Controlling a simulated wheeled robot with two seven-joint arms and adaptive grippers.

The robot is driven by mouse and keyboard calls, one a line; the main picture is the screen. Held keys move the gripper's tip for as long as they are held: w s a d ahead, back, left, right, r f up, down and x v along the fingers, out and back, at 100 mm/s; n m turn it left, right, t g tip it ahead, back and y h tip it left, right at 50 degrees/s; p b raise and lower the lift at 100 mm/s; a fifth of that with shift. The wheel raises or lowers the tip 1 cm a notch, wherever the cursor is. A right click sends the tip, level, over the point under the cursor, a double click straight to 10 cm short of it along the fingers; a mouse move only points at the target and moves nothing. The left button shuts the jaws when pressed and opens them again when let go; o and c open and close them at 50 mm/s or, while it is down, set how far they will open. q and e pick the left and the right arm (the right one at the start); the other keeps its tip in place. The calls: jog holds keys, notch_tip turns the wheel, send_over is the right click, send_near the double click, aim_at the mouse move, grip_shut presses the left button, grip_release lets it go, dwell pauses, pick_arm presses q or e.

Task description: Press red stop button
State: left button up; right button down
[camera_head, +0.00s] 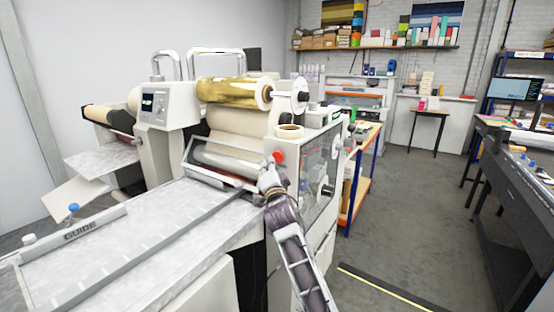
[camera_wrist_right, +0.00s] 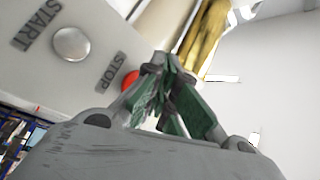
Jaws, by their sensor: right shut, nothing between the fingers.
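The red stop button (camera_head: 278,157) sits on the end panel of the laminating machine (camera_head: 318,150), just right of its rollers. My right gripper (camera_head: 266,163) is shut and empty, with its tips close beside the button in the head view. In the right wrist view the red button (camera_wrist_right: 130,80) shows partly behind the gripper's fingers (camera_wrist_right: 158,62), under the word STOP. I cannot tell whether the fingertips touch it. A silver start button (camera_wrist_right: 72,44) sits beside it under the word START. My left gripper is not in view.
The machine's flat feed table (camera_head: 130,235) with a guide bar extends to the front left. A gold foil roll (camera_head: 232,90) sits above the rollers. A tape roll (camera_head: 289,131) lies on top near the button. Grey floor (camera_head: 410,215) is open to the right.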

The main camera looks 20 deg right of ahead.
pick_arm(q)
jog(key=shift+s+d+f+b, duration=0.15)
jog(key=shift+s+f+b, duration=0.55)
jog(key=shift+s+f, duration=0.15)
pick_arm(e)
jog(key=s+a, duration=0.3)
jog(key=shift+a, duration=0.3)
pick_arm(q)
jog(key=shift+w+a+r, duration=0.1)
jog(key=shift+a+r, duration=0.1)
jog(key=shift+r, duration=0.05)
pick_arm(e)
jog(key=shift+w+r, duration=0.1)
jog(key=shift+r, duration=0.05)
